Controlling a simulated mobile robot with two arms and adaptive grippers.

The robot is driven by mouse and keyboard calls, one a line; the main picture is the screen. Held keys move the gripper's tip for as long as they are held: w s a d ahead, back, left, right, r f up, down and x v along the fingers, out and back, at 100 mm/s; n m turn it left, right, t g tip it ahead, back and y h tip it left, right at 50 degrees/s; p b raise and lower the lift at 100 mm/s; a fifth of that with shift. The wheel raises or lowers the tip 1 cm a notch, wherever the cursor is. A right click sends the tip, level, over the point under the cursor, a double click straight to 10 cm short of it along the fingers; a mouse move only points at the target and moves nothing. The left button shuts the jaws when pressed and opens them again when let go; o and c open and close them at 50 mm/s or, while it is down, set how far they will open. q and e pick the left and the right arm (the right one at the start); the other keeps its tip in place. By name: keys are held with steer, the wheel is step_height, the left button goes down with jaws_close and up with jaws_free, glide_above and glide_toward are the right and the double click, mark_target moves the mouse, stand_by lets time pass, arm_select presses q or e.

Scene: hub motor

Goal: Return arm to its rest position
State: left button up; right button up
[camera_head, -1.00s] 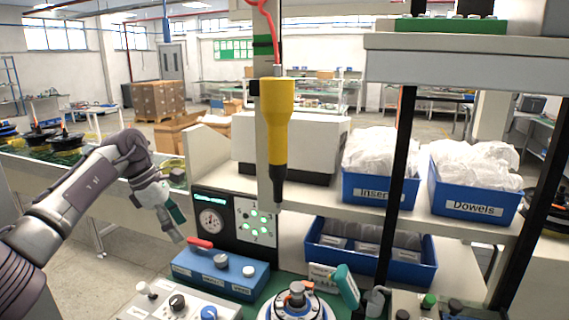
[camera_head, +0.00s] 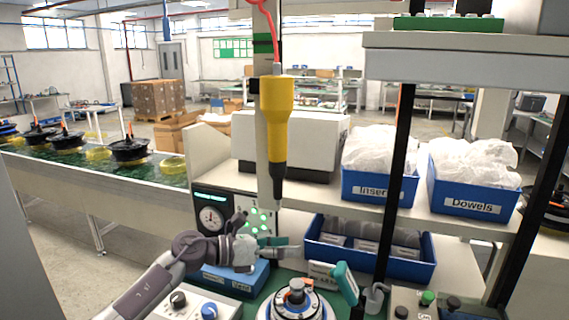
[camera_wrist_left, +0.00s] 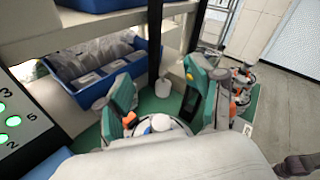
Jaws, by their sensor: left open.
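My left arm (camera_head: 160,275) comes in from the lower left in the head view. Its gripper (camera_head: 283,247) is stretched out to the right above the bench, in front of the lit panel and the blue box. The gripper is open and nothing shows between its fingers. In the left wrist view its two teal-padded fingers (camera_wrist_left: 160,92) stand apart, with the bench top beyond them. My right gripper cannot be made out in these views.
A round motor fixture (camera_head: 297,298) stands on the green mat just below the gripper. A yellow screwdriver (camera_head: 277,120) hangs above. A blue bin (camera_head: 420,272) stands behind right. The conveyor (camera_head: 100,175) lies left.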

arm_select(q)
steer(key=s+a+f+n+t+y, duration=0.55)
steer(key=a+n+y, duration=0.2)
steer(key=n, duration=0.95)
steer(key=s+a+f+n+t+y, duration=0.55)
steer(key=a+f+n+y, duration=0.2)
steer(key=n, duration=1.05)
steer(key=s+a+f+n+g, duration=0.2)
steer(key=s+f+n+g, duration=0.15)
steer(key=s, duration=0.65)
steer(key=s+a+f+n+g, duration=0.25)
steer(key=s+f+g, duration=0.25)
steer(key=s, duration=0.4)
steer(key=s+a+f+n+g, duration=0.1)
steer(key=s+f+n+g, duration=0.25)
steer(key=s, duration=0.65)
step_height(320, 180, down, 32)
steer(key=s+r+g+b, duration=0.1)
steer(key=g+b, duration=0.1)
steer(key=b, duration=0.3)
steer(key=s+a+f+b, duration=0.1)
steer(key=s+f+b, duration=0.1)
steer(key=s+f, duration=0.6)
steer(key=s+a+f+g+b, duration=0.1)
steer(key=s+a+f+b, duration=0.1)
steer(key=s+f, duration=0.7)
step_height(320, 180, down, 4)
steer(key=shift+f, duration=0.15)
